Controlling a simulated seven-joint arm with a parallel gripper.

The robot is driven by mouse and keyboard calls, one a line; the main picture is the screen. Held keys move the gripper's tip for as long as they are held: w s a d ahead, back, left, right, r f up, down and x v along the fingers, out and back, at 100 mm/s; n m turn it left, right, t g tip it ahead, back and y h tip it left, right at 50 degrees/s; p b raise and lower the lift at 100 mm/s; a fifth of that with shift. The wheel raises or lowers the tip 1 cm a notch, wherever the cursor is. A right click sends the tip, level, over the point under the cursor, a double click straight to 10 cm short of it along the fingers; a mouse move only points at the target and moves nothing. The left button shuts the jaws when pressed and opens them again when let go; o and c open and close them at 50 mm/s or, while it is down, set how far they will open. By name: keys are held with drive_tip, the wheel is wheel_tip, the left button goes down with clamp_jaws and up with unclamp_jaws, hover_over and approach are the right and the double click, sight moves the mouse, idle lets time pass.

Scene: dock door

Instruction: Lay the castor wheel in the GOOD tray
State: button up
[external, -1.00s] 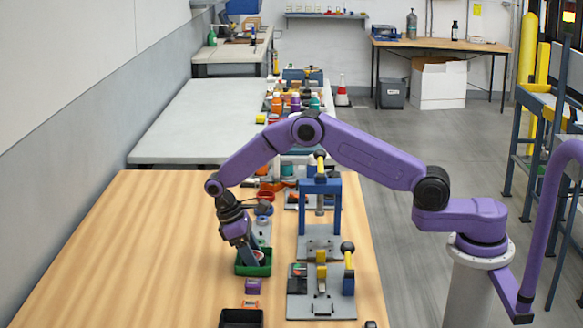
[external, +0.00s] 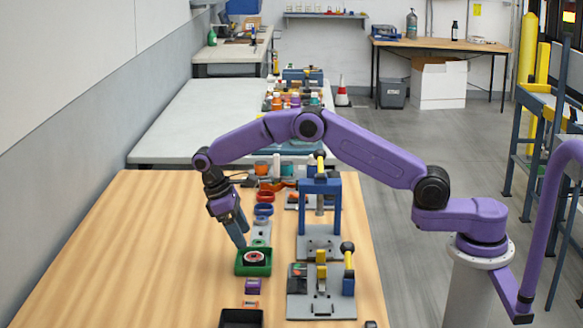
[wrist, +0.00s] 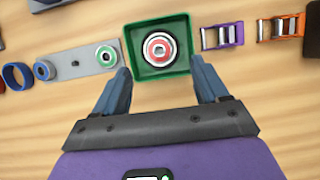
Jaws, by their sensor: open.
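The castor wheel appears to be the round red, white and dark piece (wrist: 160,48) lying flat inside the green tray (wrist: 135,72). In the external view the wheel (external: 255,258) sits in the same green tray (external: 240,268) on the wooden table. No label can be read on the tray. My gripper (wrist: 160,75) is open and empty, its two blue fingers spread on either side of the tray's near part in the wrist view. In the external view my gripper (external: 243,244) is above and just behind the tray, apart from the wheel.
A grey plate with round pieces (wrist: 80,62) lies left of the tray in the wrist view. A purple buckle (wrist: 222,36) and an orange one (wrist: 281,27) lie to its right. A blue press (external: 320,210) and a toggle clamp fixture (external: 320,290) stand beside the row. The table's left side is clear.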

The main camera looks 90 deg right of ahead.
drive_tip(key=shift+v, duration=2.65)
drive_tip(key=s+a+r+n+t+h, duration=0.1)
drive_tip(key=s+a+r+n, duration=0.15)
drive_tip(key=a, duration=0.45)
drive_tip(key=s+a+r+n, duration=0.1)
drive_tip(key=s+a+r, duration=0.15)
drive_tip(key=a, duration=0.35)
drive_tip(key=s+a+r+n+t, duration=0.2)
drive_tip(key=s+a+r+n, duration=0.15)
drive_tip(key=s+a, duration=0.55)
drive_tip(key=s+d+f+n, duration=0.1)
drive_tip(key=s+d+n, duration=0.1)
drive_tip(key=s, duration=1.2)
drive_tip(key=s+d+n+t+y, duration=0.1)
drive_tip(key=s+d+n, duration=0.1)
drive_tip(key=s, duration=1.2)
drive_tip(key=shift+f+n+t, duration=0.3)
drive_tip(key=shift+f+n, duration=0.05)
drive_tip(key=shift+n, duration=0.45)
drive_tip(key=shift+w+d, duration=0.1)
